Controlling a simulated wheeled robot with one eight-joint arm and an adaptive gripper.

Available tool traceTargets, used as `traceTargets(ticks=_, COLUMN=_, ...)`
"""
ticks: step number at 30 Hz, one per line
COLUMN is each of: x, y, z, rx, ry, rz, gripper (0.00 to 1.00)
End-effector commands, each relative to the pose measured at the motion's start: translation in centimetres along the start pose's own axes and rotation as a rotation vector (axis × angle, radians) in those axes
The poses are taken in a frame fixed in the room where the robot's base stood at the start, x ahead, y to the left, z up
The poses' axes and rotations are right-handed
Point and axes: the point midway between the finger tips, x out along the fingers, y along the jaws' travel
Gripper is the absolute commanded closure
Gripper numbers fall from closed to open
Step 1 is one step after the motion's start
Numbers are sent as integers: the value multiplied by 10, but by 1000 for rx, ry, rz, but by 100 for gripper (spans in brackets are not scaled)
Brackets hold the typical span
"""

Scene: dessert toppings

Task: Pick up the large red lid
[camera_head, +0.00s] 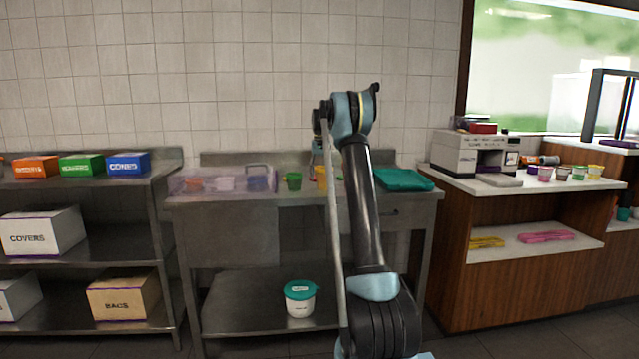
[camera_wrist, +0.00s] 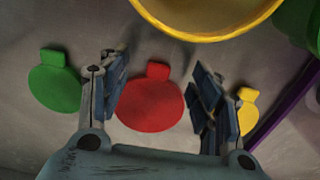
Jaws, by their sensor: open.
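The large red lid (camera_wrist: 150,105) lies flat on the grey metal counter in the wrist view. It is round, with a small square tab pointing to the top of the picture. My gripper (camera_wrist: 158,88) is open above it, with one finger on each side of the lid in the picture. In the head view the lid is hidden behind my arm.
A green lid (camera_wrist: 55,82) lies left and a yellow lid (camera_wrist: 247,110) right. A yellow container (camera_wrist: 205,36) stands just above the red lid in the wrist view, with a green container (camera_wrist: 297,22) beside it. In the head view, a teal folded item (camera_head: 403,180) lies on the counter (camera_head: 420,197).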

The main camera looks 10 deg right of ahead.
Motion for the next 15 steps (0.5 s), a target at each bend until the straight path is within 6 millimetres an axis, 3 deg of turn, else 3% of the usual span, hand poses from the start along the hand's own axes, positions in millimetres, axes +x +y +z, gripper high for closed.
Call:
traceTargets(ticks=5, x=16, y=0, z=0, rx=0, ry=0, rz=0, gripper=42)
traceTargets(ticks=12, x=18, y=1, z=0, rx=0, ry=0, rz=0, gripper=42)
traceTargets(ticks=15, x=18, y=1, z=0, rx=0, ry=0, rz=0, gripper=57)
